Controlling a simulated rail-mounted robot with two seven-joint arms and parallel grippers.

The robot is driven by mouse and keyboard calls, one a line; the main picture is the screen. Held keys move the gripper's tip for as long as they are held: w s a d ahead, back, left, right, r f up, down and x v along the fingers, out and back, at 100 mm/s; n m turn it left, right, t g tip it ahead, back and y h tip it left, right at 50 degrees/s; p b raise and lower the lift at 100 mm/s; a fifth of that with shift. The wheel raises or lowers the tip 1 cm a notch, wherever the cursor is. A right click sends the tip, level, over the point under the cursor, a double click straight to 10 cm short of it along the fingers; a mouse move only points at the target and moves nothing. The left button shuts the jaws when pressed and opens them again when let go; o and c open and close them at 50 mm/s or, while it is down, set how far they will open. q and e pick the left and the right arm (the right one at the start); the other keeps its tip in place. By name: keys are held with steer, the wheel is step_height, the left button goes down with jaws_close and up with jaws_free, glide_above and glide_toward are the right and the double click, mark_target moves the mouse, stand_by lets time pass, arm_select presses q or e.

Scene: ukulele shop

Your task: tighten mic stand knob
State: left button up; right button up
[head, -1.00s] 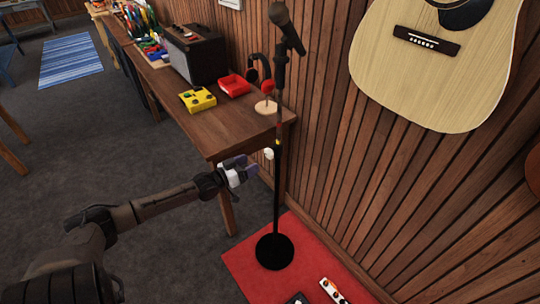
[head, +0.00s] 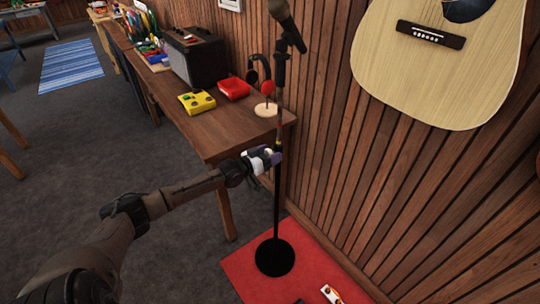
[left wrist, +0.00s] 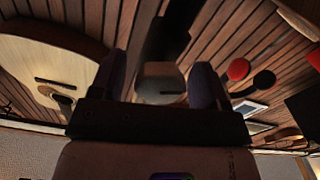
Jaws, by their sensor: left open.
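The mic stand has a black pole (head: 276,200) upright on a round black base (head: 274,257), with a microphone (head: 286,22) on top. My left gripper (head: 270,157) is at the pole, at knob height, with its arm coming in from the lower left. In the left wrist view the pale knob (left wrist: 160,84) lies between the two open fingers (left wrist: 159,78), with the dark pole (left wrist: 170,35) beyond it. I cannot tell whether the fingers touch the knob. In the head view the gripper largely hides the knob. My right gripper is not in view.
A wooden table (head: 235,130) stands behind and left, with a yellow pedal (head: 197,102), a red box (head: 234,88), headphones (head: 267,86) and an amplifier (head: 196,60). A guitar (head: 430,75) hangs on the slatted wall. The base stands on a red mat (head: 240,272).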

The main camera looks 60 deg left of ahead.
arm_select(q)
steer(key=c, duration=0.9)
steer(key=shift+r+m+p, duration=0.2)
steer(key=shift+m+p, duration=0.5)
steer(key=shift+p, duration=0.2)
steer(key=shift+m, duration=0.4)
steer(key=shift+f+m+p, duration=0.2)
steer(key=shift+m+p, duration=0.1)
steer(key=shift+p, duration=0.05)
steer(key=o, duration=0.9)
steer(key=shift+s, duration=0.15)
